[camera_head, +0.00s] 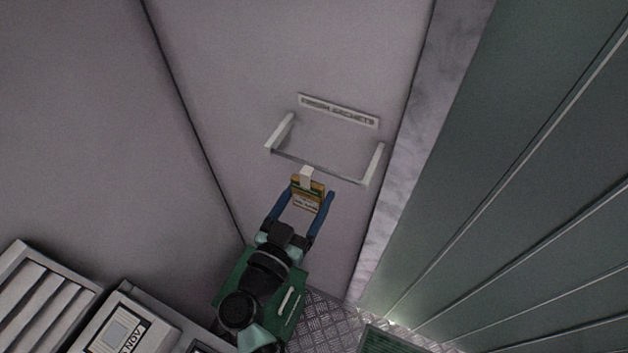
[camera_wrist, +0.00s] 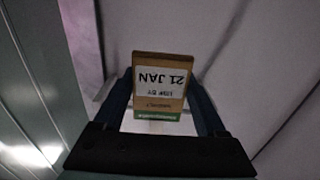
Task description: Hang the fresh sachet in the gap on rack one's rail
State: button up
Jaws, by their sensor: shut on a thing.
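The fresh sachet (camera_head: 307,198) is a small brown packet with a green band, a white label and a pale hook at its top. My gripper (camera_head: 308,204) is shut on its sides, a blue finger at each edge. The hook overlaps the front bar of the rail (camera_head: 340,175) under the "FRESH SACHETS" sign; I cannot tell whether it touches. In the wrist view the sachet (camera_wrist: 158,100) sits between the fingers (camera_wrist: 160,105), its label reading "USE BY 21 JAN" upside down. Rack one and the gap in its rail are not identifiable in these views.
The "FRESH SACHETS" sign (camera_head: 338,110) is on the grey wall above the rail. A green ribbed wall (camera_head: 530,180) rises at the right. Pale slatted crates or boxes (camera_head: 45,300) and a box with a printed label (camera_head: 118,325) stand at lower left.

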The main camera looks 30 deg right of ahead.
jog(key=shift+p+v, duration=1.35)
jog(key=shift+v, duration=1.8)
jog(key=s+a+f+n+t+y+b, duration=0.5)
jog(key=a+f+n+t+y, duration=0.2)
jog(key=a+f+n+y, duration=0.3)
notch_tip(320, 180, down, 2)
jog(key=y, duration=0.4)
jog(key=shift+a, duration=0.35)
jog(key=shift+a, duration=0.1)
